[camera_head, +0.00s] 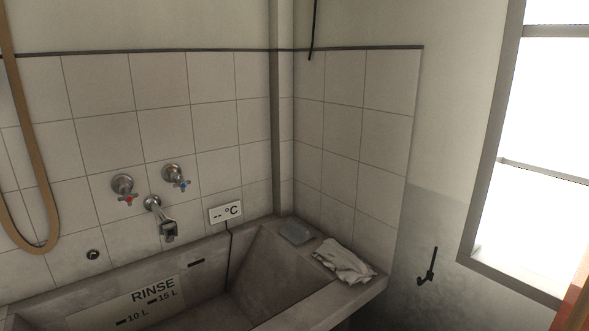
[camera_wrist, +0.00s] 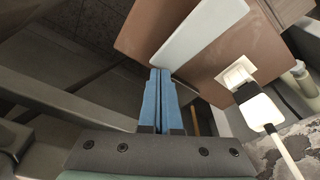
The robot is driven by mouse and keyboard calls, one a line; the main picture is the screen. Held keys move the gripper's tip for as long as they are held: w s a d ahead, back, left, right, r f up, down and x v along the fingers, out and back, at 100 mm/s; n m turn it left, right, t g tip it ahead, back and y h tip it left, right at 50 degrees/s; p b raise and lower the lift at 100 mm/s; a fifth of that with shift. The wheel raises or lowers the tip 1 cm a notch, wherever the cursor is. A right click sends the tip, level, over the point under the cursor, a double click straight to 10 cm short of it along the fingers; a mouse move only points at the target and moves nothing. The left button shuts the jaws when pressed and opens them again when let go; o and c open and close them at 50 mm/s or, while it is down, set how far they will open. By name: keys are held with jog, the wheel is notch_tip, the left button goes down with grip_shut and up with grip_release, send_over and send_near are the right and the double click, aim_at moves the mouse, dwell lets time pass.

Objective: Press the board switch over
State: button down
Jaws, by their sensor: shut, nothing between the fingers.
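In the wrist view a brown board (camera_wrist: 232,55) lies at a slant across the top and right. A small white square fitting (camera_wrist: 237,74) is on its lower right part and looks like the switch; which way it is set is too small to tell. My gripper (camera_wrist: 160,72) has two blue fingers that are shut together and empty. Their tips are near the board's lower left edge, left of the white fitting and apart from it. Whether the tips touch the board cannot be told. The head view shows neither the board nor my gripper.
In the wrist view a pale bar (camera_wrist: 200,35) crosses the board, and a black and white piece with a cable (camera_wrist: 262,110) sits below the fitting. The head view shows the concrete tub (camera_head: 350,297), taps (camera_head: 124,186), a spout (camera_head: 163,220) and a cloth (camera_head: 343,262).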

notch_tip(320, 180, up, 8)
jog(key=p, duration=0.8)
dwell(0.3)
